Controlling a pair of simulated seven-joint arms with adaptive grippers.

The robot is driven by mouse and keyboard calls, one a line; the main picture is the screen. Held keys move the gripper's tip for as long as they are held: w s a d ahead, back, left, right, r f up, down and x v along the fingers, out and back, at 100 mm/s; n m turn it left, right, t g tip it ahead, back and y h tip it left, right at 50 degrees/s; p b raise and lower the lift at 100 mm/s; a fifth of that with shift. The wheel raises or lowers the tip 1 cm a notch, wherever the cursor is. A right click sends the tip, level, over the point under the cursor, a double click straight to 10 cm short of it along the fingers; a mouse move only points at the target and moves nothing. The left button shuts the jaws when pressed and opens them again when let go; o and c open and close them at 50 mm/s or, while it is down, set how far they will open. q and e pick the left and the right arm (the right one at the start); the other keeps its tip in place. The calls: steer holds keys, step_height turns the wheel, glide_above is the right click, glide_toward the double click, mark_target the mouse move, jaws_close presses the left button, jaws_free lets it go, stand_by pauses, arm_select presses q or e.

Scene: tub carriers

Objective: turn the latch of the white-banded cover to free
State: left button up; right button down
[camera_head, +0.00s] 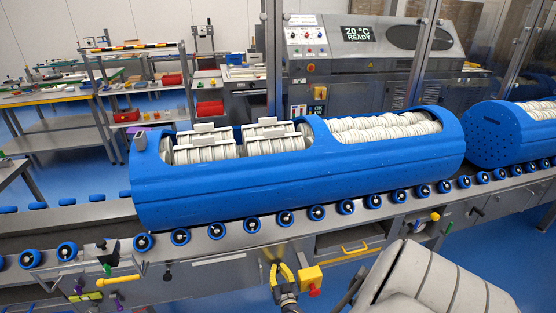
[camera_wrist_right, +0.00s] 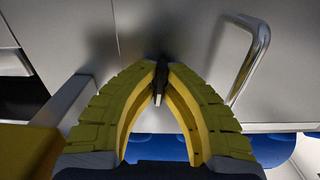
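My right gripper (camera_head: 281,268) has yellow fingers and is at the grey front of the conveyor, left of a yellow box with a red knob. In the right wrist view its fingertips (camera_wrist_right: 160,72) come together on a small dark latch piece (camera_wrist_right: 157,84) with a pale edge. The piece stands out from a grey panel (camera_wrist_right: 185,35); most of it is hidden between the fingers. I cannot make out a white band on this cover, nor which way the latch is turned. My left gripper is not in view.
The yellow box (camera_head: 311,277) is close beside my right gripper. A metal handle (camera_wrist_right: 250,62) stands out from the panel in the wrist view. Above, a blue tub carrier (camera_head: 300,180) rests on blue rollers. A yellow drawer handle (camera_head: 353,250) is to the right.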

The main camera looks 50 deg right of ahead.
steer(key=shift+n, duration=0.5)
steer(key=c, duration=1.3)
jaws_free()
steer(key=shift+c, duration=0.2)
steer(key=v, duration=1.2)
